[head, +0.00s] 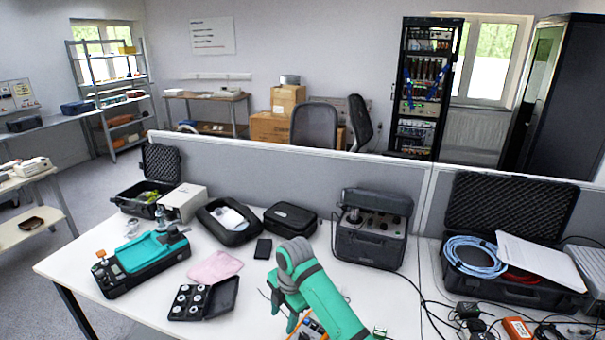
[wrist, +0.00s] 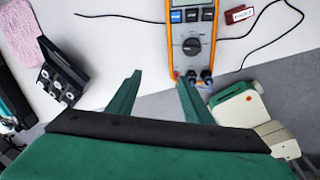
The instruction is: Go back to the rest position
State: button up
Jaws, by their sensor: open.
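My gripper (wrist: 158,85) is open, with its two green fingers apart and nothing between them in the wrist view. In the head view my gripper (head: 283,310) is over the front of the white table (head: 225,318), partly hidden by my own green and grey arm. An orange multimeter (wrist: 191,40) with a dial and plugged leads lies on the table just beyond the fingertips, apart from them. In the head view it shows only in part (head: 313,325) beside my arm.
A teal and black device (head: 148,258) stands at the left. A black case of small round parts (head: 203,299), a pink cloth (head: 215,267) and a dark flat object (head: 263,248) lie nearby. A black instrument (head: 370,235) stands behind my arm. Cables cross the table on the right.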

jog(key=s+a+f+m+t+y, duration=0.2)
jog(key=a+f+m+y, duration=0.1)
jog(key=a, duration=0.6)
jog(key=s+a+f+m+t+y, duration=0.2)
jog(key=s+a+f+m+y, duration=0.15)
jog(key=a, duration=0.65)
jog(key=s+a+f+m+t, duration=0.2)
jog(key=s+f+m+t, duration=0.15)
jog(key=s+m, duration=0.3)
jog(key=s+d+f+m+t+h, duration=0.1)
jog(key=s+d+m+t+h, duration=0.2)
jog(key=s+d+m, duration=0.55)
jog(key=s+d+f+m+t+h, duration=0.1)
jog(key=s+d+m+t+h, duration=0.35)
jog(key=s, duration=0.75)
jog(key=s+d+r, duration=0.5)
jog(key=s+d, duration=0.1)
jog(key=s, duration=0.2)
jog(key=s+d+r, duration=0.5)
jog(key=s+d, duration=0.2)
jog(key=s, duration=0.1)
jog(key=shift+d+h, duration=0.3)
jog(key=shift+h, duration=0.1)
